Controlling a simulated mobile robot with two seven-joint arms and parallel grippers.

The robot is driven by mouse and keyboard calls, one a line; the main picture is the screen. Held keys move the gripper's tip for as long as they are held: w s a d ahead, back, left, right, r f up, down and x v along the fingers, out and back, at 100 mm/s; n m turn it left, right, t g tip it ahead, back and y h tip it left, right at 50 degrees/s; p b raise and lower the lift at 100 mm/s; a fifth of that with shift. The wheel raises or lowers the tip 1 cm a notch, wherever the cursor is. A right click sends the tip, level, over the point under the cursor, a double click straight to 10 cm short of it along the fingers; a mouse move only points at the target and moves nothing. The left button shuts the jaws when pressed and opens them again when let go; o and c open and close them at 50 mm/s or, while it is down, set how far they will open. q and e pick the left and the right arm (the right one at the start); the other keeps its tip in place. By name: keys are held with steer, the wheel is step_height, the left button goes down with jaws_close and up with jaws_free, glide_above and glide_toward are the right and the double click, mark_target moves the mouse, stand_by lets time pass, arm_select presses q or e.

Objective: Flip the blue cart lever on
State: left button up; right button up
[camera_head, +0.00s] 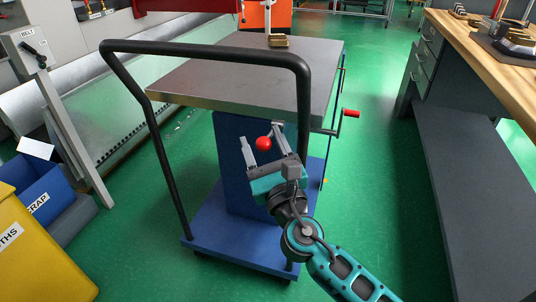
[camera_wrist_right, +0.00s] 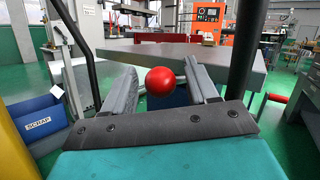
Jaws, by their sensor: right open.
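The blue cart (camera_head: 214,222) has a grey steel top and a black push handle (camera_head: 300,62). The lever's red ball knob (camera_head: 263,143) shows in front of the cart's blue column, below the top. My right gripper (camera_head: 261,136) is open, and its two grey fingers stand on either side of the red knob in the picture. In the right wrist view the knob (camera_wrist_right: 160,81) appears between the finger tips, and no contact is visible. The lever's rod is hidden behind the knob. My left gripper is not in view.
A red-handled crank (camera_head: 350,113) sticks out from the cart's right side. A grey post with a BELT switch (camera_head: 35,50) stands at left. Yellow and blue bins (camera_head: 40,245) are at lower left. A wooden-topped workbench (camera_head: 480,50) is at right, with green floor between.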

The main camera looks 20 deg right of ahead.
steer(key=b+v, duration=0.1)
steer(key=v, duration=1.2)
steer(key=shift+w, duration=0.1)
